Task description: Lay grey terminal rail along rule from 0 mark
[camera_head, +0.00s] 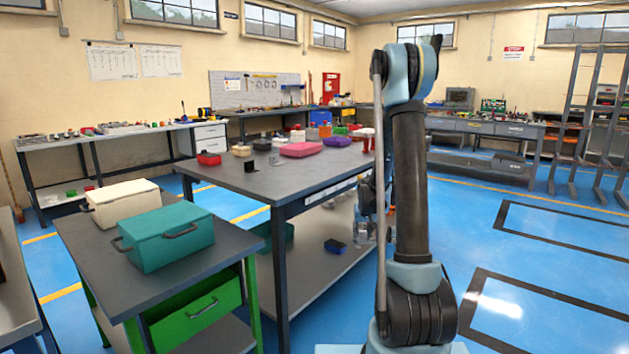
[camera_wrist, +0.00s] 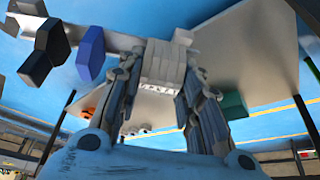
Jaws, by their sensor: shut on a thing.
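My gripper (camera_wrist: 160,88) is shut on a pale grey ribbed piece (camera_wrist: 162,62), which looks like the grey terminal rail, with dark marks along its near edge. One finger lies on each side of it. In the head view my gripper (camera_head: 363,234) hangs low beside the long table's right end, partly hidden by my arm; the held piece is too small there to tell. I cannot make out the rule or its 0 mark in either view.
The long table (camera_head: 232,180) carries a red bin (camera_head: 209,159), a pink tray (camera_head: 300,150) and other bins. Its lower shelf (camera_head: 310,275) holds a blue thing (camera_head: 335,246). A teal box (camera_head: 165,239) stands on the nearer bench. Open blue floor lies to the right.

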